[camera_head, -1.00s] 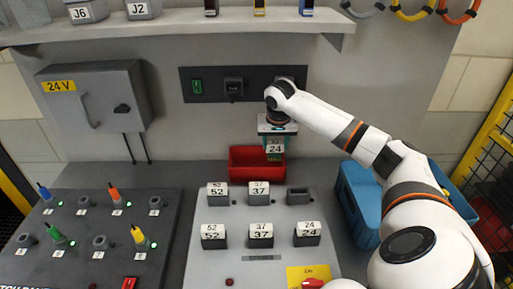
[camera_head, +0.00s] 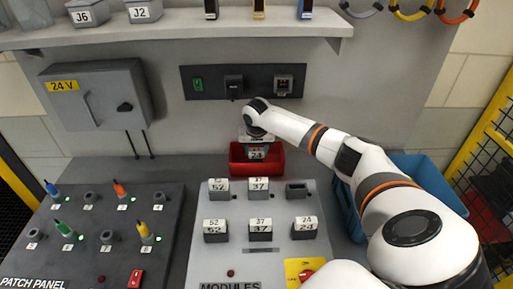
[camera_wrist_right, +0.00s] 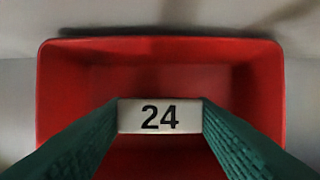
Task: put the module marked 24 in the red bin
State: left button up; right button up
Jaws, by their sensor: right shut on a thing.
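The module marked 24 (camera_head: 257,155) is held by my right gripper (camera_head: 256,147), above the red bin (camera_head: 237,169). In the right wrist view the module (camera_wrist_right: 160,116) sits between the two green fingers, and the red bin (camera_wrist_right: 60,95) opens beneath it. The bin's visible floor is bare. Another module marked 24 (camera_head: 306,224) stands in the front row of the grey module board (camera_head: 200,262). My left gripper is not in view.
Several modules marked 52 and 37 stand on the board, beside an empty socket (camera_head: 297,190). A blue bin (camera_head: 347,205) lies to the right, partly behind my arm. The patch panel (camera_head: 85,262) with coloured plugs is at left. A shelf (camera_head: 180,38) runs above.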

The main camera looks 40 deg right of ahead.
jog(key=o, duration=1)
jog(key=b+v, duration=0.1)
jog(key=v, duration=1.1)
jog(key=shift+b, duration=0.4)
